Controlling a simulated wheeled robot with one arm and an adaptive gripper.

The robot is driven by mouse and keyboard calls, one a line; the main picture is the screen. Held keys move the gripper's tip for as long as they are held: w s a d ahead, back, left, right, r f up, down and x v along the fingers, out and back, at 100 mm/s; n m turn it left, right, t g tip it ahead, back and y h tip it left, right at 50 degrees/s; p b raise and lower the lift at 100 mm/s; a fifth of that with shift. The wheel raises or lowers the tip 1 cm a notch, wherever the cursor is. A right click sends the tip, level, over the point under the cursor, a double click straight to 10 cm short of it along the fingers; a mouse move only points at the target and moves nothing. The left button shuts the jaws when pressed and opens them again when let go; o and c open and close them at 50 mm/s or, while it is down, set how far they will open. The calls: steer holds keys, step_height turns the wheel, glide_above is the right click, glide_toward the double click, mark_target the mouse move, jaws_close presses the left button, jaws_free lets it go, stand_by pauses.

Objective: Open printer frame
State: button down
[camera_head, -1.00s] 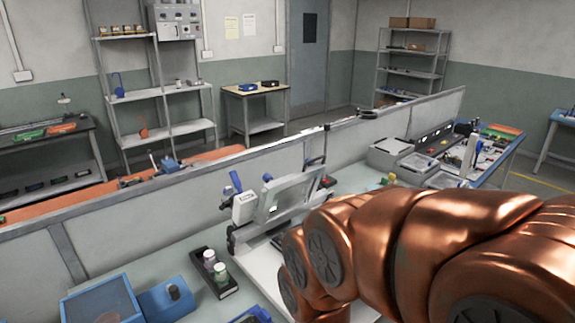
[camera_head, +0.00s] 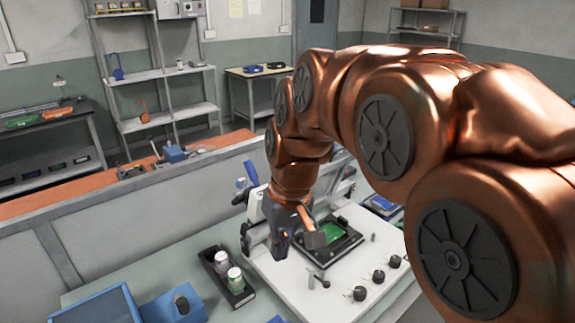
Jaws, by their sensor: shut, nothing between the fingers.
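The printer has a white base (camera_head: 318,287) with a black fixture holding a green board (camera_head: 331,233) and several black knobs along its front. Its grey frame (camera_head: 338,188) stands tilted up at the back, mostly hidden behind my arm. A white block with a blue handle (camera_head: 251,173) shows at the frame's left side. My gripper (camera_head: 298,247) points down over the left part of the base, left of the green board. It is shut and empty. Whether it touches the printer I cannot tell.
A black tray with small jars (camera_head: 228,278) lies left of the printer. Blue boxes (camera_head: 130,305) stand at the front left. A grey partition (camera_head: 130,220) runs behind the bench. My arm hides the right side of the bench.

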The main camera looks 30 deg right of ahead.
steer(key=w+d+r+n+t+b, duration=0.1)
steer(key=w+d+r+t+b, duration=0.15)
steer(key=w+d, duration=0.45)
steer(key=w+d+r+n+t+b, duration=0.15)
steer(key=w+d+r+b, duration=0.25)
steer(key=w, duration=0.7)
steer(key=w+d+r+t+b, duration=0.25)
steer(key=w+d, duration=0.25)
steer(key=w, duration=0.4)
steer(key=shift+w+f+p, duration=0.35)
steer(key=shift+w+f, duration=0.05)
steer(key=shift+f, duration=1)
steer(key=shift+w+f+p, duration=0.3)
steer(key=shift+w+f, duration=0.05)
steer(key=shift+f, duration=1.1)
steer(key=shift+w+f+p, duration=0.35)
steer(key=shift+w+f, duration=0.05)
steer(key=shift+f, duration=1)
steer(key=shift+s+f+b, duration=0.1)
steer(key=shift+b, duration=0.25)
